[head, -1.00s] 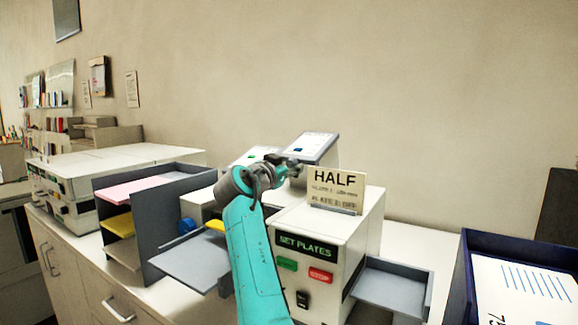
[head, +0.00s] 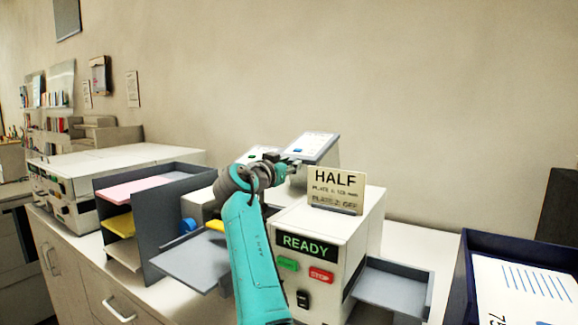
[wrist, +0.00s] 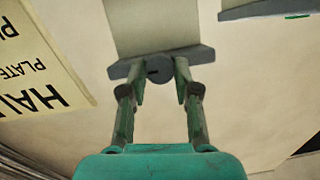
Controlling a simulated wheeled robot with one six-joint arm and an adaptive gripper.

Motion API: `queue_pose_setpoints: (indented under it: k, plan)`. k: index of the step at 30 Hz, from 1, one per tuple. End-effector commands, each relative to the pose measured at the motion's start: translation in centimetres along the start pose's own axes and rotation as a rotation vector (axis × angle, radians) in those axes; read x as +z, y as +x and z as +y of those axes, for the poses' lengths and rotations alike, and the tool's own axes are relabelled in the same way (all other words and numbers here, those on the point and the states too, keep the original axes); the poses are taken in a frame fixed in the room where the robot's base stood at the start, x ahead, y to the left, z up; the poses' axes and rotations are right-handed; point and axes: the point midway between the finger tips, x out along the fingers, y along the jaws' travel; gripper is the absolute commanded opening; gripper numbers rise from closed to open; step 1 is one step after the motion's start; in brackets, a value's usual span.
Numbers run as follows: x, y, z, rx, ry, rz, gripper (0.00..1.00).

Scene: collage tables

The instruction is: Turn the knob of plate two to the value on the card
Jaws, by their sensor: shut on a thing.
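My gripper (wrist: 158,66) is shut on a dark grey round knob (wrist: 160,69) at the foot of a plate, one finger on each side. In the head view my gripper (head: 292,164) is at the lower edge of the right raised plate (head: 316,142); the knob is hidden there. A second plate (head: 262,151) stands to its left. The cream card (head: 336,188) stands on the white machine (head: 370,215) and reads HALF, with small lines for plate 1 and plate 2; the plate 2 value looks like OFF. The machine's display (head: 306,246) reads READY.
A green button (head: 287,264) and a red stop button (head: 321,276) sit below the display. Grey trays stick out left (head: 195,262) and right (head: 393,287). A dark blue bin (head: 468,285) stands at right, a grey paper rack (head: 160,215) at left. The card is close beside my gripper.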

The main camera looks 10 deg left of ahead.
Motion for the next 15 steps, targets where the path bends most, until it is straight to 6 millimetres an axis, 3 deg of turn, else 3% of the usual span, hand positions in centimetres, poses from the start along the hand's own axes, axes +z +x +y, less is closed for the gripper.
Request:
queue_pose_setpoints:
  k: [7,8,10,15]
  plan:
    - [-0.04,0.02,0.0,0.003,-0.009,0.001,0.0]
    - [-0.04,0.02,0.0,0.003,-0.009,0.001,0.38]
    - [-0.04,0.02,0.0,0.003,-0.009,0.001,0.56]
    - [-0.02,0.01,-0.01,0.003,-0.009,0.001,0.56]
